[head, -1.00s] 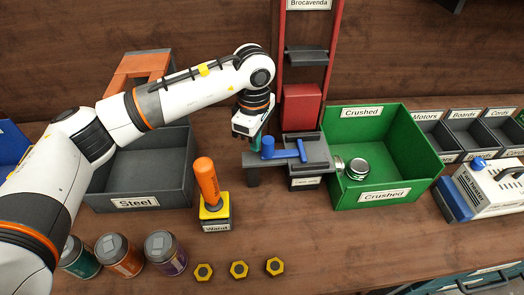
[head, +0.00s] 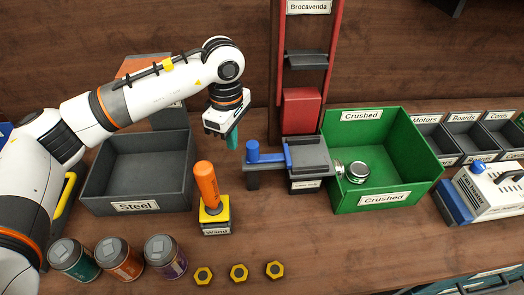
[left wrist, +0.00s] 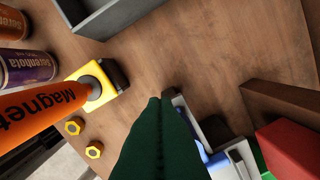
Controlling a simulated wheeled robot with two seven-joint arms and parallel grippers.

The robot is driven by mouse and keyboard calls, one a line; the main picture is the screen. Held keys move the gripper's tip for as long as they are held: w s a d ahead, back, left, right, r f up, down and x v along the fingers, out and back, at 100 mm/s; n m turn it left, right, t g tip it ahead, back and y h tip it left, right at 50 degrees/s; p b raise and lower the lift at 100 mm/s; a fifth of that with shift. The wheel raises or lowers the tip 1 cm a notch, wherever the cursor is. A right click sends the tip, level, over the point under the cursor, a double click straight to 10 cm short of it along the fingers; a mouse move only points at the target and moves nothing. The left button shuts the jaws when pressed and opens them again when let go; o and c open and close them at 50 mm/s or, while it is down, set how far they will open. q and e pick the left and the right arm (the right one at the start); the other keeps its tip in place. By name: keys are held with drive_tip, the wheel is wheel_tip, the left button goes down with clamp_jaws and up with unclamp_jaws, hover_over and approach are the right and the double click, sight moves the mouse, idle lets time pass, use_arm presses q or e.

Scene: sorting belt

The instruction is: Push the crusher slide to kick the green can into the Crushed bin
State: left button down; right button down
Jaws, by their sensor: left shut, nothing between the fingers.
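The crusher (head: 308,155) is a grey block with a flat plate, at the foot of the red press. Its slide has an upright blue handle (head: 253,152) at the plate's left. A short flattened can (head: 357,171) with a silver top and dark side lies in the green Crushed bin (head: 412,168), near its left wall. My left gripper (head: 232,138) is shut and empty, up and left of the blue handle, seemingly apart from it. Its dark green fingers (left wrist: 160,140) show in the left wrist view, with the blue slide part (left wrist: 218,162) close beside them. My right gripper is not seen.
The orange magnet wand (head: 207,186) stands upright in its yellow holder below the gripper. The grey Steel bin (head: 136,207) is at left. Several upright cans (head: 120,260) and yellow nuts (head: 239,271) are in front. The red press (head: 301,108) rises behind the crusher.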

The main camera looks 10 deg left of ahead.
use_arm(q)
wheel_tip(320, 180, up, 6)
drive_tip(key=shift+f+p, duration=0.15)
drive_tip(key=shift+p, duration=1)
drive_tip(key=shift+s+f, duration=0.1)
drive_tip(key=shift+f, duration=0.05)
